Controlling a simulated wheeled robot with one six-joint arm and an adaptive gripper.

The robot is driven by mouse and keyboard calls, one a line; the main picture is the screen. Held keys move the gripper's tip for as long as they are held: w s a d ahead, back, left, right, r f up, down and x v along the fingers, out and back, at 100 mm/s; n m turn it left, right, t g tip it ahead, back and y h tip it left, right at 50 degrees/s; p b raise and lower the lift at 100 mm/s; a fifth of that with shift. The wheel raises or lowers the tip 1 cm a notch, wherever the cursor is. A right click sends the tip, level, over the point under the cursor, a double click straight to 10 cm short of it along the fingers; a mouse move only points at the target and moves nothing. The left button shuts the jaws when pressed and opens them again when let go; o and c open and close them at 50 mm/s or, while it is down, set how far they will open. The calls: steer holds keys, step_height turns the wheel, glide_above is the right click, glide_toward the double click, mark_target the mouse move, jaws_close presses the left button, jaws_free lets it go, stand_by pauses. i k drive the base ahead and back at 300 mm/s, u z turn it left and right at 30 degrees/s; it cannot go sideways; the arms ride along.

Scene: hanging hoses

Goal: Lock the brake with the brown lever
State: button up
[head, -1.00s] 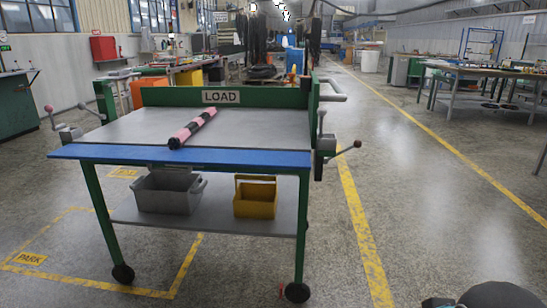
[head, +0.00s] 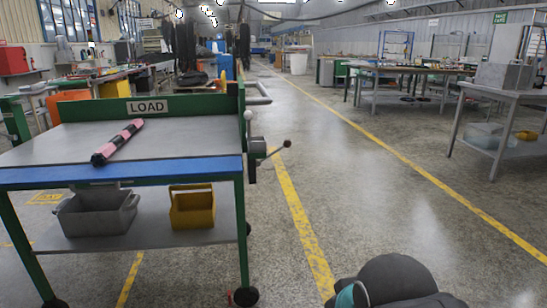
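A cart (head: 220,170) with a green frame, a grey top and a blue front edge stands at the left in the head view. A brake unit (head: 257,150) is on its right side. From it a lever with a brown knob (head: 287,144) sticks out to the right and slightly up. A pale knob (head: 248,115) stands upright just above the unit. Part of my arm (head: 390,280) shows at the bottom, well apart from the lever. My gripper is not in view.
A pink and black roll (head: 117,142) lies on the cart top. A grey bin (head: 97,213) and a yellow bin (head: 192,208) sit on its lower shelf. The floor right of the cart is clear up to the workbench (head: 500,125).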

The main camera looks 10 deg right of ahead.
mark_target(287, 142)
steer(key=z, duration=0.35)
steer(key=i, duration=1)
steer(key=u, duration=0.35)
